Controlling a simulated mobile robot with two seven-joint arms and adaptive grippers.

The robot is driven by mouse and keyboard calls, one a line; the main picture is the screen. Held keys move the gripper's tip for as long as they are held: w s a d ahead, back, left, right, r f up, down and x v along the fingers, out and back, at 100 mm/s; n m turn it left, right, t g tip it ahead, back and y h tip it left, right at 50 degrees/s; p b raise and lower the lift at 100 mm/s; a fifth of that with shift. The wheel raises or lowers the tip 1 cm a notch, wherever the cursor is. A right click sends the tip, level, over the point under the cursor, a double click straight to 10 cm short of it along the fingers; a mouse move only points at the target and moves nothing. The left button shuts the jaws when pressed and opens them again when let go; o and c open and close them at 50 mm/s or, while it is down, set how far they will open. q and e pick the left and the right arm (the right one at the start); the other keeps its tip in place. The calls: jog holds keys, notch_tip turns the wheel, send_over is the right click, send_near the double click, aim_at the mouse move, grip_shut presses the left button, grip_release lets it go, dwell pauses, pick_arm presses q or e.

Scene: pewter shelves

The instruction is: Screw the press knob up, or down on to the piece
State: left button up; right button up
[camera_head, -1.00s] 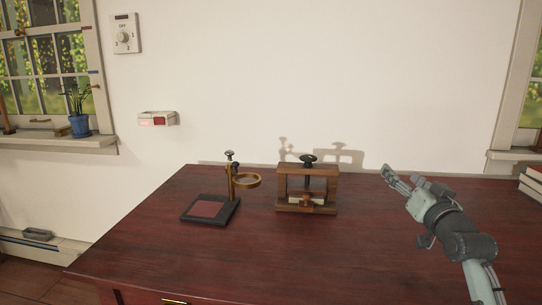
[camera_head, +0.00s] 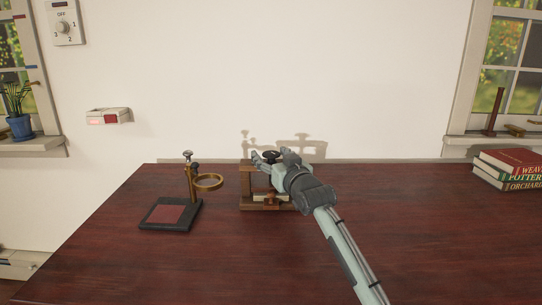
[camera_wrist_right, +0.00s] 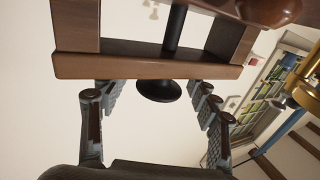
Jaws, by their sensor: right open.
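The wooden press (camera_head: 246,184) stands at the back of the dark red table, left of centre, partly hidden by my right arm. Its black knob (camera_head: 271,154) shows at the top. In the right wrist view the press's wooden beam (camera_wrist_right: 150,67) crosses the picture, and the dark screw ends in the round knob (camera_wrist_right: 158,91). My right gripper (camera_head: 273,159) is at the press top, open. In the wrist view its fingers (camera_wrist_right: 160,106) stand on both sides of the knob with gaps, apparently not touching it. A pale piece sits low inside the press. My left gripper is not in view.
A stand with a brass ring (camera_head: 208,182) and a dark base (camera_head: 152,226) is close to the press's left. Books (camera_head: 508,168) lie at the far right. The front and right of the table (camera_head: 430,230) are clear.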

jog(key=shift+w, duration=0.1)
jog(key=c, duration=1.1)
jog(key=shift+c, duration=0.4)
jog(key=shift+a, duration=0.1)
